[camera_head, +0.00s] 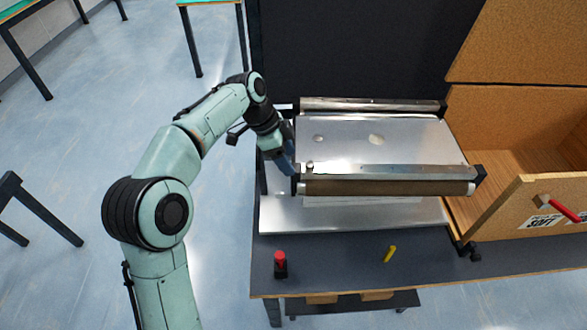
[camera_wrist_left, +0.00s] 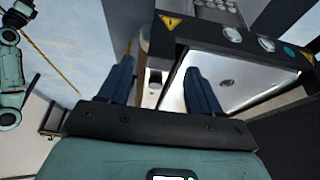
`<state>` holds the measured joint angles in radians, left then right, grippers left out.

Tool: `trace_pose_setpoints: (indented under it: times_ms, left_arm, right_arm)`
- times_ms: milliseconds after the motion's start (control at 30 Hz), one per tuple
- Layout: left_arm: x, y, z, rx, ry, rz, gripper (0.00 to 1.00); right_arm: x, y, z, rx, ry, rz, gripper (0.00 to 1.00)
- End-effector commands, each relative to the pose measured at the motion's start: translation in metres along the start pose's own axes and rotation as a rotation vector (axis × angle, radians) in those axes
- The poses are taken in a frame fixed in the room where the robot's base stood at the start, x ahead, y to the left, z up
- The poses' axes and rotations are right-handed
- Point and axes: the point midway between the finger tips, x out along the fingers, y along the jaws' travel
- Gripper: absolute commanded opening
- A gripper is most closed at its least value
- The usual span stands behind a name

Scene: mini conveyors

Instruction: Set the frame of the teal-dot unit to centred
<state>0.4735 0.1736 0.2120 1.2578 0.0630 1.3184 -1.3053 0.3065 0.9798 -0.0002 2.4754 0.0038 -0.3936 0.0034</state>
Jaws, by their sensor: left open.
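The mini conveyor unit (camera_head: 350,143) has a bare silver bed, with a roller at the back and a brown roller (camera_head: 390,187) in front. In the left wrist view its dark side rail (camera_wrist_left: 200,30) carries a yellow warning triangle, several round silver parts and a teal dot (camera_wrist_left: 309,57). My left gripper (camera_head: 289,165) is at the unit's left front corner, blue fingers pointing down. My right gripper is not in view.
A cork-sided box (camera_head: 500,210) with a red handle stands close on the right. A red-topped black piece (camera_head: 280,264) and a small yellow piece (camera_head: 390,253) lie on the dark table (camera_head: 330,265) in front. A black panel (camera_head: 350,45) rises behind.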

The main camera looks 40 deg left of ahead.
Motion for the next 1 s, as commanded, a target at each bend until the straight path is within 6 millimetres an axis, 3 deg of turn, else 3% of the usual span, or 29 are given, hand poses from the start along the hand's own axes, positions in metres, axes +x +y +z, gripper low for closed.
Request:
trace_pose_setpoints:
  times_ms: [100, 233, 633, 667, 833, 1000]
  left_arm:
    - [0.022, 0.001, 0.000, 0.001, 0.000, 0.003, 0.64]
    - [0.036, 0.000, 0.000, 0.001, 0.000, 0.002, 0.64]
    - [0.043, 0.000, 0.000, 0.000, 0.001, 0.000, 0.64]
    - [0.043, 0.000, 0.000, 0.000, 0.001, 0.000, 0.57]
    - [0.043, 0.000, 0.000, 0.000, 0.001, 0.000, 0.02]
    - [0.044, 0.003, -0.002, -0.007, 0.001, -0.003, 0.00]
  right_arm:
    - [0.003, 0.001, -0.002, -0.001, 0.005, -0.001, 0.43]
    - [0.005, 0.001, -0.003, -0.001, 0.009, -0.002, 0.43]
    - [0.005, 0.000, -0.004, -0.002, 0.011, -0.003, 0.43]
    - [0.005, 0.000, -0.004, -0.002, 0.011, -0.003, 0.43]
    - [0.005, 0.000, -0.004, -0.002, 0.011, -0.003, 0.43]
    - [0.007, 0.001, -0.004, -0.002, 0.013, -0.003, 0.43]
